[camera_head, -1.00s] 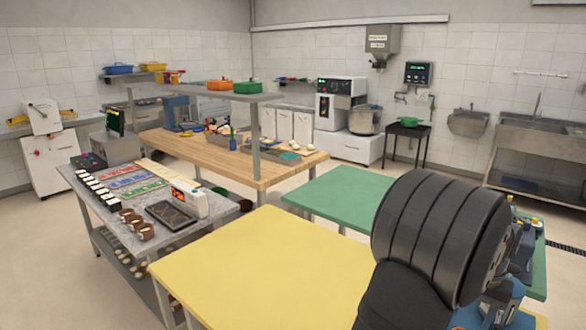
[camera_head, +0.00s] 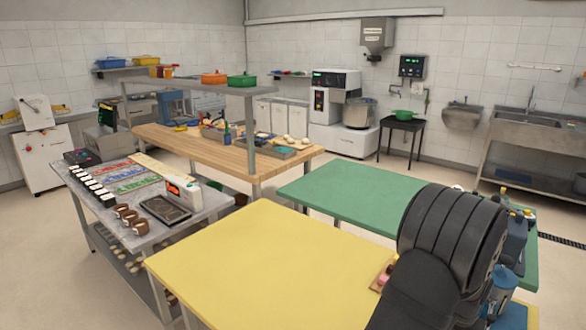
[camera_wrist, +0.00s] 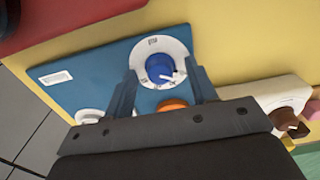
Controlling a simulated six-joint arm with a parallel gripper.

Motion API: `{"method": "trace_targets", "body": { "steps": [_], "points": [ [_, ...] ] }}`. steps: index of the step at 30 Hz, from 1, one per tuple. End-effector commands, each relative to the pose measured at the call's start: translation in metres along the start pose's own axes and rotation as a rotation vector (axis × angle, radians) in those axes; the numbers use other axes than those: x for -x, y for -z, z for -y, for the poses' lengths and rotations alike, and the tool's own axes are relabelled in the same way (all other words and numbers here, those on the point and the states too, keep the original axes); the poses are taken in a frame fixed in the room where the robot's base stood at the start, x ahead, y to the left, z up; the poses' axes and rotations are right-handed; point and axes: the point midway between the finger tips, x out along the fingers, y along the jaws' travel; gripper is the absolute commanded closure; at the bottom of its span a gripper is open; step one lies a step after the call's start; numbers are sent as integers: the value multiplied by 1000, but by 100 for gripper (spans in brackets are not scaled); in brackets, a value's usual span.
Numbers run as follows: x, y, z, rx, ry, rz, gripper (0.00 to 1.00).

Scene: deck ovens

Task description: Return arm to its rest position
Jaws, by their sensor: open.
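My gripper (camera_wrist: 163,92) shows in the wrist view with its two dark blue fingers spread apart and nothing held between them. Beyond the fingers is a blue panel (camera_wrist: 95,65) with a blue knob (camera_wrist: 160,68) on a white dial. An orange round part (camera_wrist: 172,105) shows between the fingers, partly hidden by the gripper body. In the head view my dark arm link fills the lower right, and the gripper's fingertips cannot be made out there.
A grey metal table (camera_head: 85,185) at left holds several cups. A wooden bench (camera_head: 215,150) with a shelf stands behind. Floor is free between the tables and the sink (camera_head: 540,130).

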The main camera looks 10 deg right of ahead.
Motion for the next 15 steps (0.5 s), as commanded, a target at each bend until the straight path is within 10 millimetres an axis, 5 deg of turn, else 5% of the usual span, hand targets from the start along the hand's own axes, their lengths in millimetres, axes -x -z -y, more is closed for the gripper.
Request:
{"method": "trace_targets", "body": {
  "steps": [10,15],
  "points": [
    [3,0,0,0,0,-1,48],
    [22,1,0,0,-1,-4,48]
  ]
}}
